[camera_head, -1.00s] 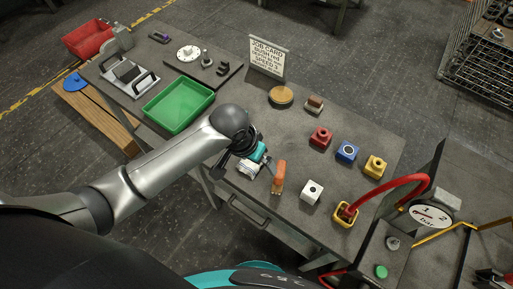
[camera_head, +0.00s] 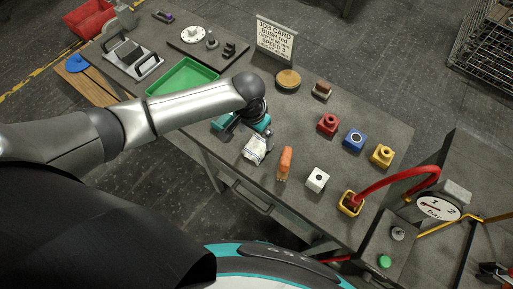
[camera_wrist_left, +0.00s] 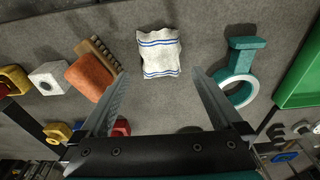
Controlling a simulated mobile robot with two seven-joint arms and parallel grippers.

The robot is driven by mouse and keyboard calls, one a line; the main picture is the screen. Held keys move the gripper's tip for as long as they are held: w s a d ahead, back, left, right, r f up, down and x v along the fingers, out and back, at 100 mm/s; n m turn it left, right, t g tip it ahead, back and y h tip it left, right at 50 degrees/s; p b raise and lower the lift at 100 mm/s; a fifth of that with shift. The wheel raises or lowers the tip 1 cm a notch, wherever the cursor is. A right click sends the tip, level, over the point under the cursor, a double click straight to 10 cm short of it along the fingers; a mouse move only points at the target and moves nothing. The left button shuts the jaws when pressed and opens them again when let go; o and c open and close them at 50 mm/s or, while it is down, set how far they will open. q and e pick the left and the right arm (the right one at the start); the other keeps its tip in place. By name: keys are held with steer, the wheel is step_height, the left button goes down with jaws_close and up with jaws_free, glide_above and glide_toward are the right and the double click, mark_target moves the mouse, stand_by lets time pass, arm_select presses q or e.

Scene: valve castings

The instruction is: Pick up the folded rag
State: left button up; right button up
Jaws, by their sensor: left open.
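The folded rag (camera_head: 255,149) is white with blue stripes and lies on the grey workbench near its front edge. In the left wrist view the rag (camera_wrist_left: 159,53) lies flat beyond the fingertips, roughly centred between them. My left gripper (camera_wrist_left: 156,78) is open and empty, with both fingers spread wide. In the head view my left gripper (camera_head: 252,124) is just behind the rag, partly hidden by its own wrist. My right gripper is not in view.
An orange-handled brush (camera_wrist_left: 88,76) lies left of the rag in the wrist view, and a teal tool with a ring (camera_wrist_left: 241,75) lies right. A green tray (camera_head: 183,77), a white block (camera_head: 317,179) and red, blue and yellow blocks stand on the workbench (camera_head: 300,130).

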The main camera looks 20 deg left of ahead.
mark_target(256, 145)
arm_select(q)
steer(key=shift+w+f+b, duration=0.2)
steer(key=shift+f+b, duration=0.6)
steer(key=shift+f, duration=2.2)
steer(key=c, duration=1.4)
steer(key=shift+r, duration=0.15)
step_height(256, 145, up, 20)
steer(key=p, duration=0.4)
